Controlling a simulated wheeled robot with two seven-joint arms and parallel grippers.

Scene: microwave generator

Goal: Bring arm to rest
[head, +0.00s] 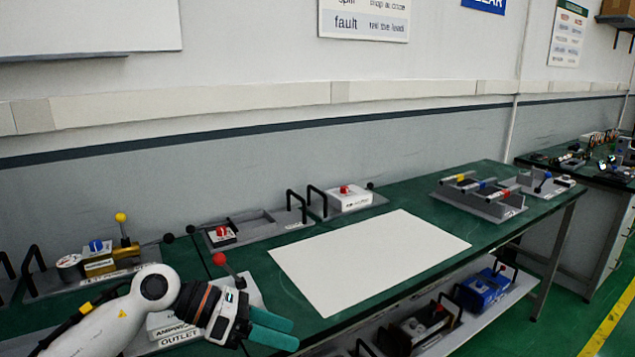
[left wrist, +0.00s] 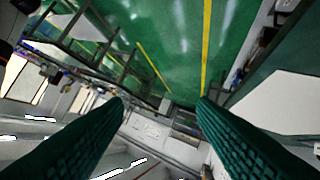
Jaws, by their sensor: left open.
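My left gripper (head: 272,329) is at the front of the green bench in the head view, with its arm coming in from the lower left. Its two teal fingers point right. In the left wrist view the fingers (left wrist: 160,100) stand apart with nothing between them, so it is open and empty. A red-knobbed lever (head: 219,259) stands just behind the gripper, and a box labelled "OUTLET" (head: 178,337) is partly hidden by the arm. My right gripper does not show.
A white sheet (head: 368,258) lies on the bench (head: 452,232) right of the gripper. Fixtures line the back: a yellow-knobbed valve unit (head: 100,266), a tray with a red knob (head: 222,234), a white box (head: 348,198). A grey rack (head: 480,205) stands at the right. A lower shelf holds a blue box (head: 485,290).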

